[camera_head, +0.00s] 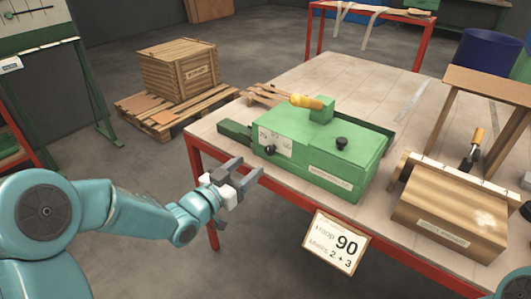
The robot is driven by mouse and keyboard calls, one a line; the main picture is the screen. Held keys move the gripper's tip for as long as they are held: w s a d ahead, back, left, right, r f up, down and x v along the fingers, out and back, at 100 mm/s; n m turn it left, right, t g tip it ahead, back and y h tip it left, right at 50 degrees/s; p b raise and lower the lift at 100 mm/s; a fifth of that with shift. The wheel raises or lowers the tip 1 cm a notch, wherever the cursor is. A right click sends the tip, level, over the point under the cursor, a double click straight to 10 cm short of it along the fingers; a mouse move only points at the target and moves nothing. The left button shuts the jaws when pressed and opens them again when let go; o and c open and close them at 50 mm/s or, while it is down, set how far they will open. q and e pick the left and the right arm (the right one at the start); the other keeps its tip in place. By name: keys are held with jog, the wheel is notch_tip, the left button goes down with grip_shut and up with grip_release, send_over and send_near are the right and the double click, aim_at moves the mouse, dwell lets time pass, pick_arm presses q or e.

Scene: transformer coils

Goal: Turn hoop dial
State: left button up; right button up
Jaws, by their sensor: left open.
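A green box-shaped machine (325,155) stands on the table, with a yellow-handled part (307,101) on top. A black knob (270,150) sits by a white marked plate (276,138) on its left part. Another black knob (341,143) sits on its right part. I cannot tell which knob is the hoop dial, and the marks are too small to read. My left gripper (250,169) is open and empty, apart from the machine, in front of its left end near the table's front edge. My right gripper is out of view.
A sign (336,243) at the table's front edge shows "90" and "2 + 3". A wooden block device (450,210) and a wooden stand (490,90) are on the right. A crate (180,70) on a pallet stands behind left. The table top behind the machine is mostly clear.

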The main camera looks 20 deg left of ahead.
aim_at(268, 151)
pick_arm(q)
jog(key=x, duration=0.8)
jog(key=shift+w+d, duration=0.1)
jog(key=shift+w, duration=0.05)
jog(key=shift+f, duration=0.1)
jog(key=c, duration=1)
